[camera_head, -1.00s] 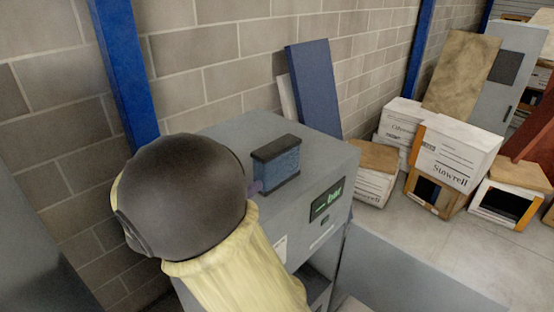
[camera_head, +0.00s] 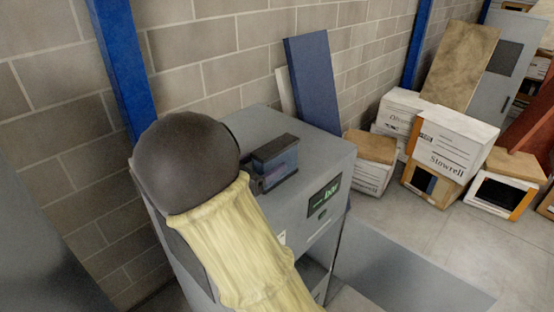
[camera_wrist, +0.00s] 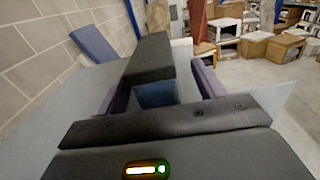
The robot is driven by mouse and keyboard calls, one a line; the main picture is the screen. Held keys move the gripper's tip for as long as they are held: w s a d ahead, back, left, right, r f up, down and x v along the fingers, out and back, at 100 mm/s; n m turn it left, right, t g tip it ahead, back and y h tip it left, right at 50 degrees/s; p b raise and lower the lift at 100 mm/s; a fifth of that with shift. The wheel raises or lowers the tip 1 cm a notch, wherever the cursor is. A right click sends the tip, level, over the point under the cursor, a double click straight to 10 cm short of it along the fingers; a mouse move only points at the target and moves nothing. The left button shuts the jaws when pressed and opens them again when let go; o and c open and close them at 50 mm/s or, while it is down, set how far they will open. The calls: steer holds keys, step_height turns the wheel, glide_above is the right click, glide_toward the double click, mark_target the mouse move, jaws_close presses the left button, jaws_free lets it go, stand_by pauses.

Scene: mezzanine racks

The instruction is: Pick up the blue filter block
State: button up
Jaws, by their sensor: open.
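The blue filter block (camera_head: 284,163) has a dark cap and stands upright on top of a grey cabinet (camera_head: 322,152). In the wrist view, the block (camera_wrist: 155,94) is directly ahead, its dark cap covering much of its blue body. My gripper (camera_wrist: 160,86) is open, with a purple finger on each side of the block. I cannot tell whether either finger touches it. In the head view, my dark wrist and pale yellow arm sleeve hide most of the gripper; a bit of purple finger shows against the block's near face.
A blue panel (camera_head: 313,85) leans on the block wall behind the cabinet. A blue post (camera_head: 125,65) stands at the left. Several boxes (camera_head: 455,140) are stacked at the right. Open floor (camera_head: 420,238) lies in front of them.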

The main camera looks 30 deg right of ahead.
steer(key=p+x, duration=0.1)
steer(key=x, duration=0.2)
steer(key=shift+w+r+p, duration=0.15)
steer(key=shift+w+p, duration=0.2)
steer(key=shift+w, duration=0.1)
steer(key=shift+s+d, duration=0.2)
steer(key=shift+w, duration=0.1)
steer(key=c, duration=1.1)
step_height(320, 180, up, 10)
steer(key=b, duration=0.3)
